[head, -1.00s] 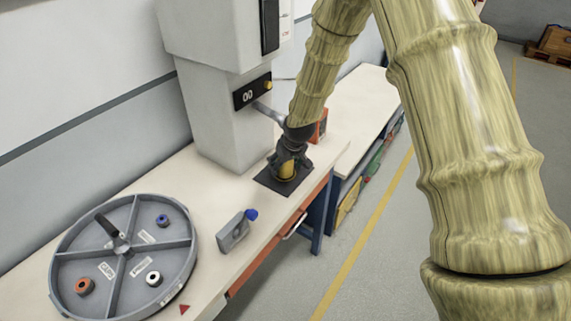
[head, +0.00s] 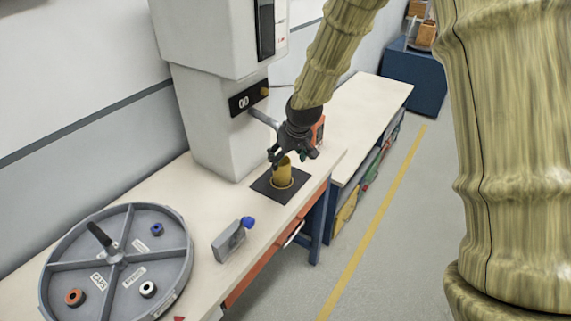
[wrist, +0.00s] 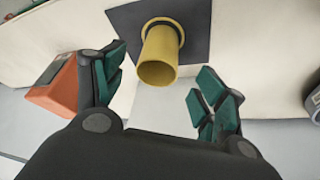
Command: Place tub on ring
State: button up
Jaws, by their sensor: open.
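The yellow tub (head: 284,173) stands upright on the black mat (head: 266,187) at the foot of the grey machine. A ring shows around the tub's base, and the tub appears to stand on or within it. In the wrist view the tub (wrist: 159,60) is hollow with its open end toward me, and its base is on the black mat (wrist: 198,20). My gripper (head: 291,158) is just above the tub in the head view. In the wrist view my gripper (wrist: 158,80) has its green-padded fingers wide apart, with the tub between and beyond them, touching neither.
A grey divided round tray (head: 184,265) with several small rings stands at the left. A grey block with a blue knob (head: 229,241) sits near the table's front edge. The grey machine (head: 207,125) stands behind the mat. An orange box (wrist: 60,85) is close to one finger.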

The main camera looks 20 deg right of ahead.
jog(key=shift+v, duration=1.35)
dwell(0.3)
